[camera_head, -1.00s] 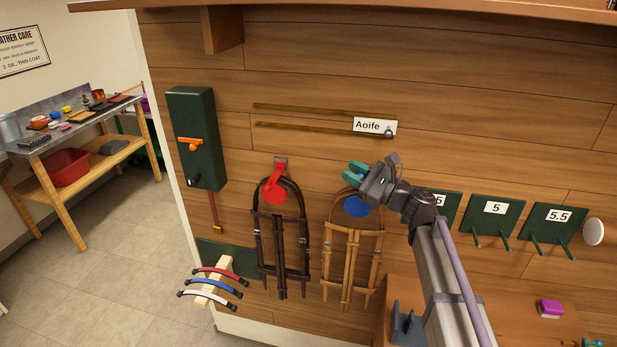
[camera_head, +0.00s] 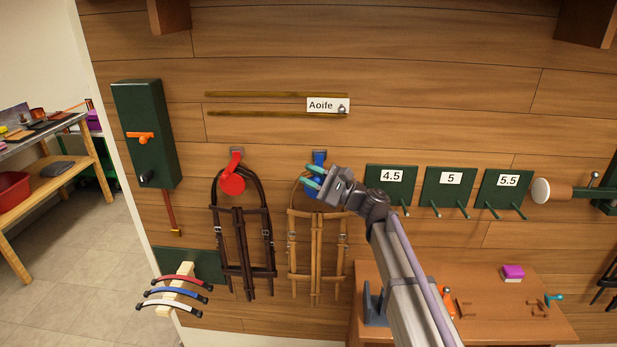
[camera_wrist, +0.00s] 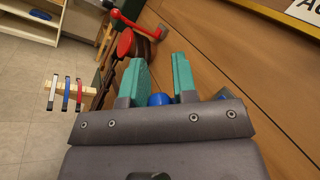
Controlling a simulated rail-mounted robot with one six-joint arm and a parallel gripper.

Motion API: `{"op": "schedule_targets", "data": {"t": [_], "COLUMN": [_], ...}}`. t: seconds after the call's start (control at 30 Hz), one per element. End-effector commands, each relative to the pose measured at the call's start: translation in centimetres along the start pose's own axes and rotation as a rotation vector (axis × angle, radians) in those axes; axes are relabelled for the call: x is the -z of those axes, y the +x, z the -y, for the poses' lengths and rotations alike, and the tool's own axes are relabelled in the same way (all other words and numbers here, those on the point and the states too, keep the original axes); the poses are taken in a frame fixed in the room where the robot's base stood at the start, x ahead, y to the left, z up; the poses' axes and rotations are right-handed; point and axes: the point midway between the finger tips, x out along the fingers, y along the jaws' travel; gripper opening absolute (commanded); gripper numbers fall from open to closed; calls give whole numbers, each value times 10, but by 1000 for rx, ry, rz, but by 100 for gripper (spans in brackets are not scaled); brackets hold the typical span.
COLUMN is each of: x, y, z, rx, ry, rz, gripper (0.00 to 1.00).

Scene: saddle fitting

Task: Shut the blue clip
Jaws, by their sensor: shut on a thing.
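The blue clip (camera_head: 319,157) is on the wooden wall, above the tan bridle (camera_head: 318,245). My gripper (camera_head: 313,177) is at the clip, with its teal fingers in front of it and hiding part of it. In the wrist view, the rounded blue end of the clip (camera_wrist: 160,99) shows between the bases of my two fingers (camera_wrist: 160,68). The fingers stand apart, shut on the clip. How far the clip is open is hidden.
A red clip (camera_head: 232,182) with a dark bridle (camera_head: 244,240) is just left. Green numbered plates with pegs (camera_head: 449,190) are to the right. A name plate (camera_head: 328,105) and rods are above. A wooden bench (camera_head: 480,305) stands below right.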

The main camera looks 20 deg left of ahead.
Motion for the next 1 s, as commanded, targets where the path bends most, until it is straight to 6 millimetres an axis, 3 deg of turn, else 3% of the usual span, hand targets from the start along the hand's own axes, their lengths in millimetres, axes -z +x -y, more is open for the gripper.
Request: {"op": "schedule_targets", "data": {"t": [0.4, 0.43, 0.63, 1.0], "x": [2, 2, 3, 2], "y": [-3, -3, -3, -3], "z": [-7, -7, -6, -4], "rx": [-11, -12, -9, -7], "ry": [0, 0, -1, -1], "rz": [-7, -7, -7, -5], "gripper": [0, 28, 46, 46]}}
